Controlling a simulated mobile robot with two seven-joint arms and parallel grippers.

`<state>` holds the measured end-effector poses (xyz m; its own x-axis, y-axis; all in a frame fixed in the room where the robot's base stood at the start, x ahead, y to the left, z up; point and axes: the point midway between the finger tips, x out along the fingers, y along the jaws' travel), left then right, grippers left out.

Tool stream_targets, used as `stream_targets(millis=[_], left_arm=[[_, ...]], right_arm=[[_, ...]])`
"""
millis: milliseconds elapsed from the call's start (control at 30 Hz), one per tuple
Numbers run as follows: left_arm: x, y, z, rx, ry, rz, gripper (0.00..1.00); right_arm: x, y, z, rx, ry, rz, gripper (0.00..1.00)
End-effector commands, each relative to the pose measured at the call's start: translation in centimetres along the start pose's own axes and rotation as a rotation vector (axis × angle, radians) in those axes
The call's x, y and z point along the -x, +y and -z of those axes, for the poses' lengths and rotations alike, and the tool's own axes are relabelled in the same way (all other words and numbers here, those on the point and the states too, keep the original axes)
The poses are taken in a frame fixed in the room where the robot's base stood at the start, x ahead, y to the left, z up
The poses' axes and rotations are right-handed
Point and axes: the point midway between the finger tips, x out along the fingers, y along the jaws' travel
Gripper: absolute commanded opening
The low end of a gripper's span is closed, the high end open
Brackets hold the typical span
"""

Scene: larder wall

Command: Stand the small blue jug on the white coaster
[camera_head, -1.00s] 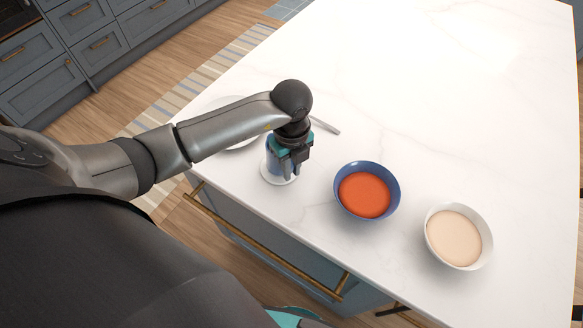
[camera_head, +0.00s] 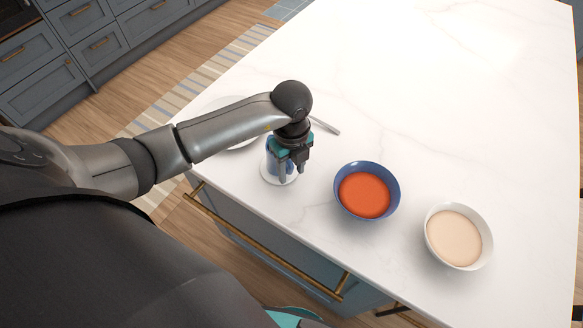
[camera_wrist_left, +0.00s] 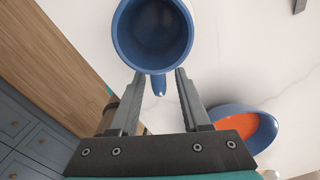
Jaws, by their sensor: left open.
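The small blue jug (camera_head: 270,164) stands upright on the white coaster (camera_head: 281,181) near the counter's edge, partly hidden by my gripper. In the left wrist view the jug (camera_wrist_left: 152,38) shows from above, empty inside, with its handle (camera_wrist_left: 159,86) pointing toward the gripper. My left gripper (camera_head: 292,169) is at the jug, its fingers pointing down. It is open, with one finger on each side of the handle and gaps showing in the left wrist view (camera_wrist_left: 160,98). My right gripper is not in view.
A blue bowl of orange-red soup (camera_head: 342,202) stands just right of the gripper. A white bowl of cream-coloured food (camera_head: 484,257) stands further right. A white plate (camera_head: 213,104) and a grey utensil handle (camera_head: 326,126) lie behind my arm. The far counter (camera_head: 440,80) is clear.

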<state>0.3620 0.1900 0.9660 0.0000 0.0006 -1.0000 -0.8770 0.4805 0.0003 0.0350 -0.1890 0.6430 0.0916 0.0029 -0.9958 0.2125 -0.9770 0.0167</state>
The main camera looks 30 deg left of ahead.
Motion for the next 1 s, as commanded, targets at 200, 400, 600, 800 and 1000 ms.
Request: stream_targets(millis=[200,400,600,800,1000], left_arm=[[3.7,-0.1,-0.1,-0.001,-0.003,0.005,0.47],[8.1,-0.1,-0.1,-0.001,-0.003,0.006,0.47],[11.1,-0.1,0.0,-0.001,-0.001,0.003,0.47],[12.1,0.0,0.0,0.001,-0.001,0.001,0.47],[12.1,0.0,0.0,0.001,0.0,0.0,0.47]], right_arm=[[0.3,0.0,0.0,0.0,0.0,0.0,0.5],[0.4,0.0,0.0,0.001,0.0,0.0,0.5],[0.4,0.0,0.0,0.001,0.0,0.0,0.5],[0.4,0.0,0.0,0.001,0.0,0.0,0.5],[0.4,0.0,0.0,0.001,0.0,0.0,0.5]])
